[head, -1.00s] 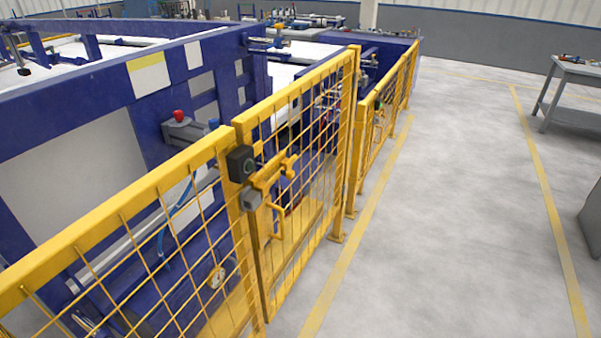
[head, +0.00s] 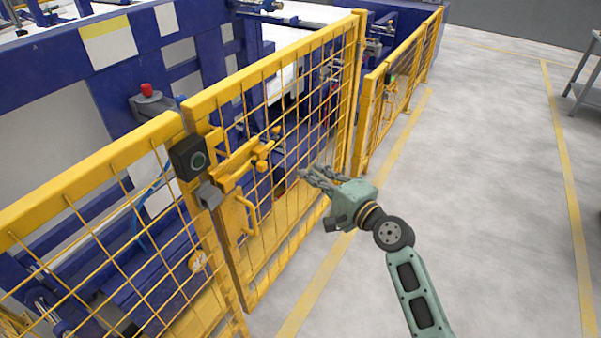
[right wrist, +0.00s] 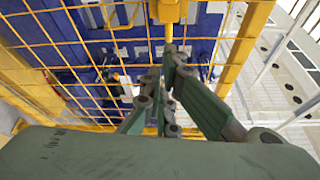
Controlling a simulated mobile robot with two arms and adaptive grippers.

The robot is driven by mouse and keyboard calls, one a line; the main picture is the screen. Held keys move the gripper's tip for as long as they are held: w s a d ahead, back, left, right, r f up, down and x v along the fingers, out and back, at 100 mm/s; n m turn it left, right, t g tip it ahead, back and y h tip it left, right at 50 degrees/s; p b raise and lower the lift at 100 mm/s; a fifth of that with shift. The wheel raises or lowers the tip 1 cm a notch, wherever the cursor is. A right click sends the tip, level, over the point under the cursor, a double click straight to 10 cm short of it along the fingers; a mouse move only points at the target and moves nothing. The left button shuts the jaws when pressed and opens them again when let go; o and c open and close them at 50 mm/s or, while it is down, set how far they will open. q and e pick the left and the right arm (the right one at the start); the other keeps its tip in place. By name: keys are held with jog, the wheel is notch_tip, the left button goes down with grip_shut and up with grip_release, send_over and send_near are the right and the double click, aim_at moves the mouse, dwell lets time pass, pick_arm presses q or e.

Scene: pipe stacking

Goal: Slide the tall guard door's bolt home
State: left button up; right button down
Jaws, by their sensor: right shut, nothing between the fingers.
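The tall guard door (head: 290,75), a yellow mesh panel, stands in line with the fence and looks closed. Its yellow bolt (head: 262,158) sits on the door's left edge, with a knob toward the right. A grey keeper block (head: 209,194) is on the post to its left. A gap seems to show between bolt end and keeper, but I cannot tell surely. My right gripper (head: 304,174) is in front of the door, right of the bolt, shut and empty. In the right wrist view its fingers (right wrist: 168,75) point at the mesh. My left gripper is out of view.
A black box with a round button (head: 190,158) is on the post above the keeper. A yellow pull handle (head: 248,214) hangs below the bolt. A lower fence (head: 400,80) continues beyond. The grey floor (head: 480,200) to the right is clear.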

aim_at(257, 164)
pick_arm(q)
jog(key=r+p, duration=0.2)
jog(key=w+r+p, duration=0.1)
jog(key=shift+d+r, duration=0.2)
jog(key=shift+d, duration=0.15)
pick_arm(e)
jog(key=w+a, duration=0.4)
jog(key=a, duration=0.3)
jog(key=shift+w, duration=0.35)
jog(key=shift+a+f, duration=0.1)
jog(key=shift+f, duration=0.05)
pick_arm(q)
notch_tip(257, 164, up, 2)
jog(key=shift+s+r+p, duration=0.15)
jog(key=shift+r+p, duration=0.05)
jog(key=shift+p, duration=1.05)
pick_arm(e)
jog(key=s+a, duration=0.3)
jog(key=s, duration=0.2)
jog(key=shift+a, duration=0.4)
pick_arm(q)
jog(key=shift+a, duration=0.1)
